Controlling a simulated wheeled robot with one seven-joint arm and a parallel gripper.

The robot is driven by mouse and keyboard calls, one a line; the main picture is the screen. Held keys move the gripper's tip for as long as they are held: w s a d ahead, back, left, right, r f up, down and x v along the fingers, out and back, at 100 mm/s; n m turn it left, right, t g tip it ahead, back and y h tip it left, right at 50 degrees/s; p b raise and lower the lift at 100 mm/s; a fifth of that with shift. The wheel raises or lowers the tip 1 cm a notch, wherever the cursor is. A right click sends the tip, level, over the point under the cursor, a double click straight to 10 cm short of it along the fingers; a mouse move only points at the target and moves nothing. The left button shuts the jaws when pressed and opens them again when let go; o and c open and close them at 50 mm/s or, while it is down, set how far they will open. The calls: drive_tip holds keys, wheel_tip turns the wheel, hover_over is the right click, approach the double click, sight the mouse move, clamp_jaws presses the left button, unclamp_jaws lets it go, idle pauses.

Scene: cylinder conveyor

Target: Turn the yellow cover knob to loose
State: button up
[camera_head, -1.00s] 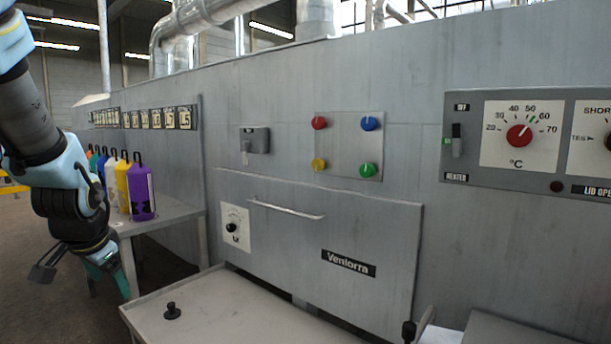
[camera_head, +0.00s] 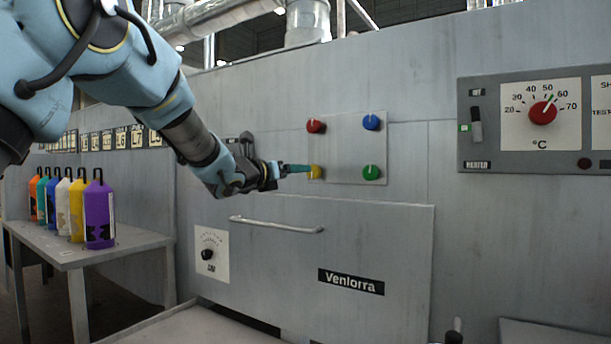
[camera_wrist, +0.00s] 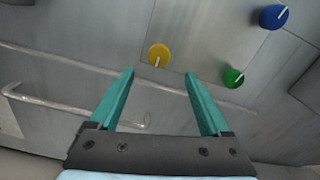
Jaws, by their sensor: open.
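The yellow knob (camera_head: 316,172) is at the lower left of a square plate (camera_head: 346,150) on the grey machine front. In the wrist view the yellow knob (camera_wrist: 159,55) lies beyond the fingertips, roughly midway between them, with its white pointer line towards the bottom of the picture. My gripper (camera_wrist: 160,75) is open and empty, its two teal fingers spread wide. In the head view my gripper (camera_head: 299,168) reaches in from the left, its fingertips overlapping the yellow knob's left side. I cannot tell whether they touch it.
A red knob (camera_head: 316,125), a blue knob (camera_head: 371,122) and a green knob (camera_head: 371,172) share the plate. A drawer-like panel with a bar handle (camera_head: 277,225) is below. Several coloured bottles (camera_head: 99,212) stand on a side table (camera_head: 95,250) at the left.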

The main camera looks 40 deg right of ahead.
sight(312, 171)
drive_tip(key=p+x, duration=0.2)
drive_tip(key=x, duration=0.7)
drive_tip(key=shift+w+d, duration=0.1)
drive_tip(key=shift+d, duration=0.05)
clamp_jaws()
idle(0.4)
